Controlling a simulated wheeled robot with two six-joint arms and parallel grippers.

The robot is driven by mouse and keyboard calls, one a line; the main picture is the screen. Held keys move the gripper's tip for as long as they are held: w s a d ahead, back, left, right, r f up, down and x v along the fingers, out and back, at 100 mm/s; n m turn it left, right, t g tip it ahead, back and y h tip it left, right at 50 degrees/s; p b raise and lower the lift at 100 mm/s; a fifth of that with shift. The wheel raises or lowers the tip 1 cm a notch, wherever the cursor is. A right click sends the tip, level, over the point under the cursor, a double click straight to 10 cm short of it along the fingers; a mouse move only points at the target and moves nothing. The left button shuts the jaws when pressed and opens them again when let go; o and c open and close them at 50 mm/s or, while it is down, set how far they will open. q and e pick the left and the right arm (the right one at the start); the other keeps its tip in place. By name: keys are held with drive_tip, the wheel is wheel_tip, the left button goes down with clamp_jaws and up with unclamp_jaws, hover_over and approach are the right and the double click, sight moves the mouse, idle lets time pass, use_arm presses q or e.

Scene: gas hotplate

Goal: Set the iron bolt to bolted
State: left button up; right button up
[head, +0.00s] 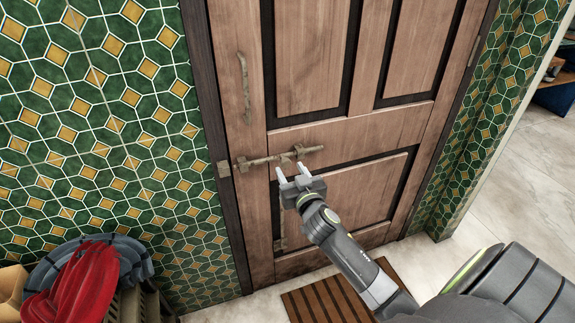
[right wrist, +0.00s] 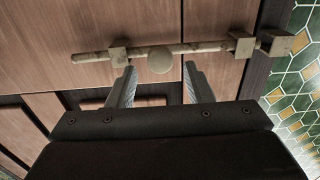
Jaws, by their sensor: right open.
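The iron bolt (head: 268,159) is a thin, worn rod lying across the wooden door. It also shows in the right wrist view (right wrist: 200,48), running through two square brackets with a round knob (right wrist: 160,60) on it. A separate catch (head: 223,169) sits on the door frame; it shows in the right wrist view too (right wrist: 279,43). I see no clear rod between the end bracket and the catch. My right gripper (head: 291,171) is open and empty just below the bolt. In the wrist view its fingertips (right wrist: 159,76) stand either side of the knob, apparently not gripping it. My left gripper is not in view.
The panelled door (head: 300,60) has a vertical handle (head: 244,85) above the bolt. A slatted mat (head: 335,302) lies on the floor. Green tiled walls flank the door.

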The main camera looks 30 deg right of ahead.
sight(286, 165)
drive_tip(key=shift+x, duration=1.6)
drive_tip(key=shift+a, duration=0.15)
clamp_jaws()
